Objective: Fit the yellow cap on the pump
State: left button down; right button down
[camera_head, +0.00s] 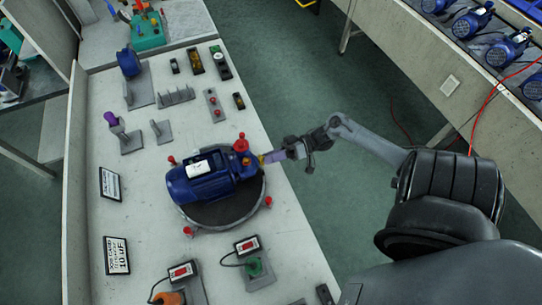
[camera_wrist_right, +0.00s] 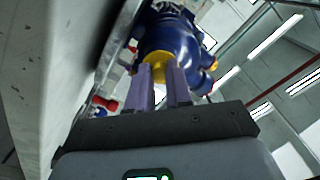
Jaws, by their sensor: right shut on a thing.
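My right gripper (camera_head: 265,158) reaches in from the right to that end. It is shut on the yellow cap (camera_wrist_right: 157,61), of which only a sliver shows in the head view. In the right wrist view the cap sits between the two purple-grey fingers, right against the blue pump body (camera_wrist_right: 172,36). I cannot tell whether it is seated. My left gripper is out of view.
Several red knobs stand around the turntable. Grey stands (camera_head: 175,96) and small switch boxes are at the back, two labelled signs (camera_head: 117,255) at left, and wired boxes (camera_head: 247,245) in front. More blue pumps (camera_head: 473,20) line the right bench. Open floor lies between benches.

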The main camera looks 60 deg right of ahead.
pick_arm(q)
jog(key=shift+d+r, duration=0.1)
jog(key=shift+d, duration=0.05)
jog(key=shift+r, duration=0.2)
pick_arm(e)
jog(key=shift+w+a, duration=0.3)
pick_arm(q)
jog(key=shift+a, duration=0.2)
pick_arm(e)
jog(key=c, duration=1)
grip_release()
jog(key=shift+o, duration=0.2)
jog(key=shift+s, duration=0.1)
jog(key=shift+v, duration=1.15)
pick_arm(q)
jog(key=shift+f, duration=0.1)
pick_arm(e)
jog(key=shift+v, duration=1.85)
